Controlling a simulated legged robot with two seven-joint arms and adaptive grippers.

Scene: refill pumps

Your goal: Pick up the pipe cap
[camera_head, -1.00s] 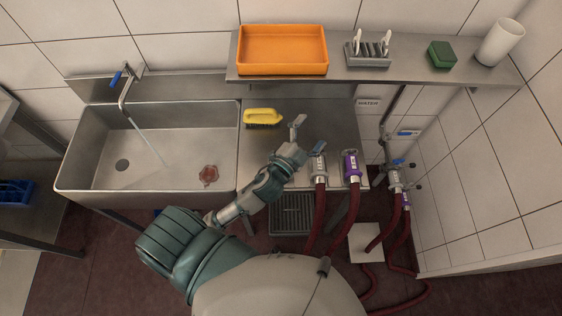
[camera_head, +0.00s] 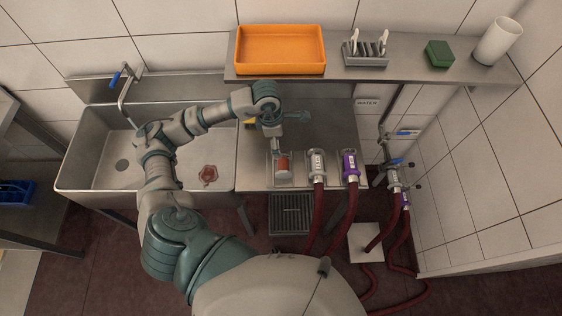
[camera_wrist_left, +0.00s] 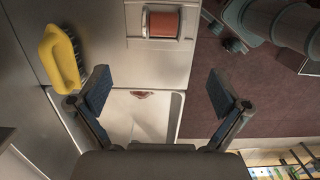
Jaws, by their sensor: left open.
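A short red cylinder with silver ends (camera_head: 283,164), which I take to be the pipe cap, lies at the counter's front edge, left of two hose couplings. It also shows at the top of the left wrist view (camera_wrist_left: 162,24), in a pale recess. My left gripper (camera_head: 285,118) is above the counter, behind and above the cylinder in the head view. In the left wrist view its fingers (camera_wrist_left: 158,90) are spread wide with nothing between them, and the cylinder is beyond the fingertips, apart from them. My right gripper is not in view.
Silver (camera_head: 317,166) and purple (camera_head: 351,167) couplings with red hoses stand right of the cylinder. A yellow brush (camera_wrist_left: 60,58) lies on the counter. The sink (camera_head: 90,180) on the left holds a crumpled reddish thing (camera_head: 208,175). A shelf (camera_head: 400,73) runs behind the counter.

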